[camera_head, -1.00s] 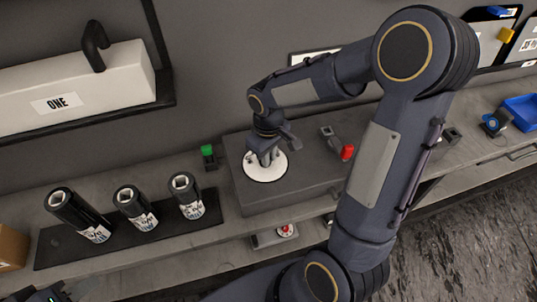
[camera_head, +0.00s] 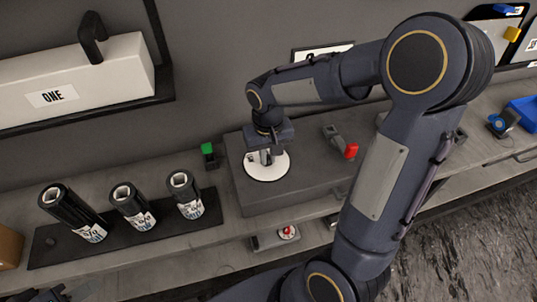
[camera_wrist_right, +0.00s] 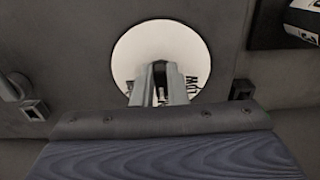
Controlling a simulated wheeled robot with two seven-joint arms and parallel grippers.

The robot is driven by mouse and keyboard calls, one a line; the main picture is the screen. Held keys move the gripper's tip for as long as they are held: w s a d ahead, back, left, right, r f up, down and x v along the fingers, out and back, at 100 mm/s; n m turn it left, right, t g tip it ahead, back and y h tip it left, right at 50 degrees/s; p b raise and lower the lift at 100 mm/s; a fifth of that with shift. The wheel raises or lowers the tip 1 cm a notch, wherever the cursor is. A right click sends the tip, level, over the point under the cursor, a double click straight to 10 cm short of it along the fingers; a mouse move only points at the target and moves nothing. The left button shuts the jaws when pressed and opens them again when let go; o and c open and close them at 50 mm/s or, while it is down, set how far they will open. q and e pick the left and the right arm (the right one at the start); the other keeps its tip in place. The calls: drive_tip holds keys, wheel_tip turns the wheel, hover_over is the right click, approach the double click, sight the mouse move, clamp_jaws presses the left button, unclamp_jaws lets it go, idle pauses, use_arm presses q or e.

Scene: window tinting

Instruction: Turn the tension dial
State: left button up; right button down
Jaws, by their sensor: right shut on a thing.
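The tension dial is a round white plate (camera_head: 280,168) with dark lettering on top of a low grey box (camera_head: 305,190). My right gripper (camera_head: 266,157) points straight down over its middle and is shut on the dial's knob, which the fingers mostly hide. In the right wrist view the two fingers (camera_wrist_right: 157,85) stand close together over the white plate (camera_wrist_right: 185,45), with part of the lettering showing beside them. A dark piece of what seems my left gripper (camera_head: 48,295) shows at the bottom left corner; its jaws cannot be made out.
A red-tipped lever (camera_head: 350,150) stands right of the dial on the box. A green-topped switch (camera_head: 208,150) is left of it. Several dark rolls stand on a black tray (camera_head: 50,256) at left. A white case (camera_head: 75,80) marked ONE sits on a shelf above.

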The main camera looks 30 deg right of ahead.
sight(268, 158)
idle(0.3)
drive_tip(key=c, duration=1.4)
unclamp_jaws()
drive_tip(key=shift+c, duration=0.2)
wheel_tip(268, 158, up, 8)
drive_tip(key=shift+f, duration=0.1)
